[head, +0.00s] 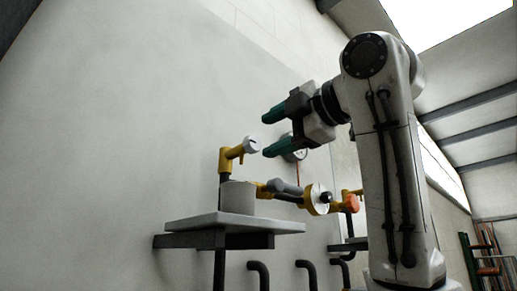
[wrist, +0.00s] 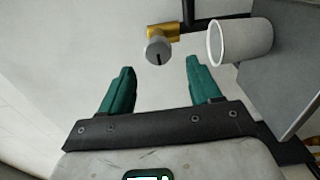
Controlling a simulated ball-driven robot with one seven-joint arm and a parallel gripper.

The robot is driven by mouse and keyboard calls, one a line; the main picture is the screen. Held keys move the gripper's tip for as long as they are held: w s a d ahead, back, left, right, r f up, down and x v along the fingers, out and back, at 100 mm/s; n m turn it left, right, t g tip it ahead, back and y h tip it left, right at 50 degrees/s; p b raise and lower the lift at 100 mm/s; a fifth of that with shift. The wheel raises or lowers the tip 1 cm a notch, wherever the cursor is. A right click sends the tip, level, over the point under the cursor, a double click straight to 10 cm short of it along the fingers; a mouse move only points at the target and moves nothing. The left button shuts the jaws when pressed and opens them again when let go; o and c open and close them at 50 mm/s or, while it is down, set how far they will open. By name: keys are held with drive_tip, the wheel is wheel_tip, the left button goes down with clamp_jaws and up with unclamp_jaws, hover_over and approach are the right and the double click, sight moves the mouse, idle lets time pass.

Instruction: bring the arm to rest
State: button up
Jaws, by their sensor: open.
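My gripper (head: 270,132) is at the end of my white arm in the head view, raised and pointing left. Its two green fingers are apart with nothing between them. It also shows in the wrist view (wrist: 157,78). A yellow pipe fitting with a grey slotted end (head: 251,145) is just left of the fingers in the head view. In the wrist view the slotted end (wrist: 158,51) lies beyond the gap between the fingertips, apart from them.
A grey-white cup (head: 238,197) stands on a wall shelf (head: 233,222); it also shows in the wrist view (wrist: 240,41). Yellow pipework with a white round wheel (head: 318,199) and an orange knob (head: 351,203) sits right of it. Dark bent pipes (head: 308,270) are below. The wall at left is bare.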

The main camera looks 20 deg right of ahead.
drive_tip(key=shift+v, duration=1)
